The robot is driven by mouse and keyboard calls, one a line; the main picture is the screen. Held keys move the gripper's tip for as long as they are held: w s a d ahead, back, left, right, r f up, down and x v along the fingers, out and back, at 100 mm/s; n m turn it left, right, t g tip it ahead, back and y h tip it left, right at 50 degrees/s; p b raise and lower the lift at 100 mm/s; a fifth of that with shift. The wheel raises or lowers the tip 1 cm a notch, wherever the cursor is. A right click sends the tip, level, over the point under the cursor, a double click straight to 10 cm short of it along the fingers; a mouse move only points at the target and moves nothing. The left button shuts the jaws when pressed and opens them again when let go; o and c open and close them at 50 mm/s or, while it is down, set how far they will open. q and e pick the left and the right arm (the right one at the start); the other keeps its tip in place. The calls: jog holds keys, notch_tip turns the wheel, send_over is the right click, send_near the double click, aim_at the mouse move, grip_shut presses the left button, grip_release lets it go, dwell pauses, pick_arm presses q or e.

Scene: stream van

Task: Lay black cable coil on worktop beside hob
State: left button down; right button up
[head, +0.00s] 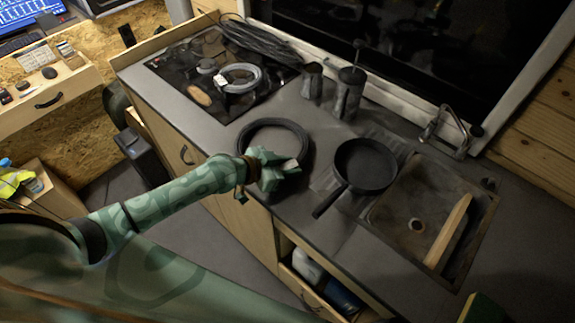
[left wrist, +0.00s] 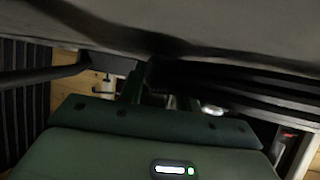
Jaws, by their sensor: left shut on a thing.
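The black cable coil (head: 275,121) is a dark ring at the worktop's front, just right of the hob (head: 212,80). My left gripper (head: 280,170) is shut on the coil's near side. The coil looks flat and at or very close to the worktop (head: 318,131); I cannot tell whether it touches. In the left wrist view, dark strands of the coil (left wrist: 240,92) pass beyond the gripper's green body, and the fingertips are largely hidden. My right gripper is not in view.
A frying pan (head: 366,165) stands right of the black coil, with a sink (head: 400,228) beyond. A dark press pot (head: 349,92) and a mug (head: 312,82) stand behind.

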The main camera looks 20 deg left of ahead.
pick_arm(q)
jog(key=c, duration=1)
grip_release()
jog(key=shift+f, duration=0.1)
jog(key=shift+o, duration=0.2)
jog(key=shift+s+a+r, duration=0.1)
jog(key=shift+r, duration=0.1)
jog(key=p+v, duration=0.1)
jog(key=v, duration=1)
jog(key=shift+s+a+r+p, duration=0.1)
jog(key=shift+s+r+p, duration=0.05)
jog(key=shift+s+p, duration=0.2)
jog(key=shift+w, duration=0.1)
